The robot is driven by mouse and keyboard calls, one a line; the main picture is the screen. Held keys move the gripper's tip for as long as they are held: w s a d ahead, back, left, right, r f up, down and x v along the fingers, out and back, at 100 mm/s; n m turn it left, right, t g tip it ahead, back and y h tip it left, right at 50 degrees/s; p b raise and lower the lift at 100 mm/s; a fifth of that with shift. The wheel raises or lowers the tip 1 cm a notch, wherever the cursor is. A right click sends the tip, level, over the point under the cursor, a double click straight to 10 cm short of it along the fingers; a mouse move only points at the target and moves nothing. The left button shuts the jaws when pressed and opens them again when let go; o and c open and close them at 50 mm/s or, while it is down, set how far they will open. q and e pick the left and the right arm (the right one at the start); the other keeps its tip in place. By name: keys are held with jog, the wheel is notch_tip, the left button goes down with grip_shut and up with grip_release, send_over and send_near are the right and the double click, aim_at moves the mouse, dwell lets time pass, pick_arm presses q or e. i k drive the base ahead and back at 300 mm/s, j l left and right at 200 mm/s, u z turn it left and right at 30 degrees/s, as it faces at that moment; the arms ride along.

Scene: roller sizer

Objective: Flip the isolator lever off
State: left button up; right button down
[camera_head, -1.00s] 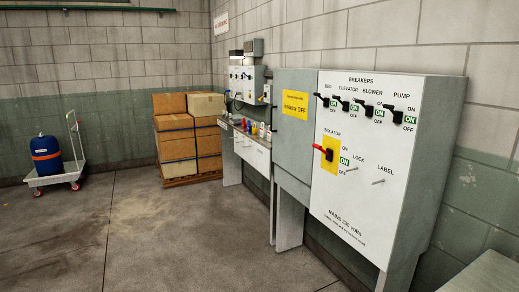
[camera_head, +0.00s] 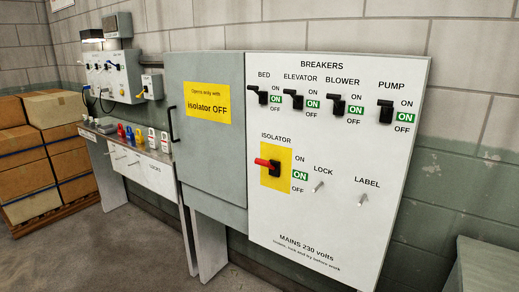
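The isolator lever (camera_head: 266,164) has a red handle on a black mount over a yellow plate (camera_head: 279,180). It sits low on the left of the white breaker panel (camera_head: 330,228). The handle points left and slightly up. A green ON label (camera_head: 300,176) shows beside it, between plain ON and OFF lettering. Neither of my grippers shows in the view.
A grey cabinet (camera_head: 215,150) with a yellow notice and a black handle adjoins the panel. LOCK (camera_head: 319,187) and LABEL (camera_head: 363,200) pegs stick out of the panel. Boxes (camera_head: 45,155) stand at left; a grey-green surface (camera_head: 490,265) is at lower right. Floor shows at lower left.

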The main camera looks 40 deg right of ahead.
aim_at(266, 163)
jog(key=i+j+z, duration=0.25)
jog(key=i+z, duration=0.2)
jog(key=i+j+z, duration=0.4)
jog(key=i, duration=0.15)
